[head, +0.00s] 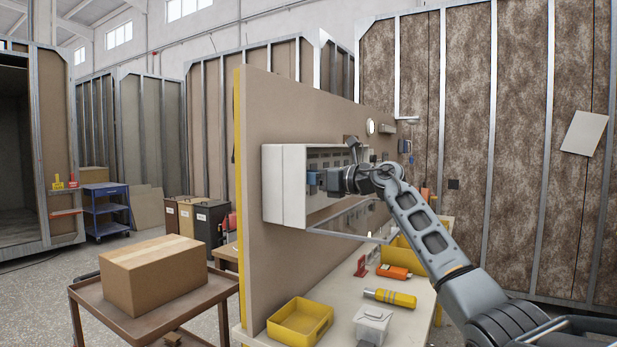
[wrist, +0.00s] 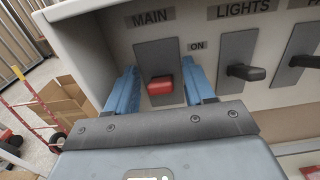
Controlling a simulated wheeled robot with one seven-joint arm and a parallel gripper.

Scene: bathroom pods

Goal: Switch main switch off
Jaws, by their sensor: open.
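The main switch is a red lever (wrist: 160,86) on a dark plate (wrist: 157,55) below the label MAIN in the wrist view. A small ON label (wrist: 197,46) sits to the right of the plate. My gripper (wrist: 158,68) is open, with one blue finger on each side of the red lever. No contact between the fingers and the lever is visible. In the head view, my gripper (head: 314,181) is at the front of the white switch box (head: 286,187), near its left end. The red lever cannot be made out there.
A LIGHTS switch (wrist: 245,72) with a black lever is right of the main switch, and another switch (wrist: 303,62) is farther right. Below the box, a workbench holds a yellow bin (head: 300,321) and tools. A cardboard box (head: 153,272) rests on a cart to the left.

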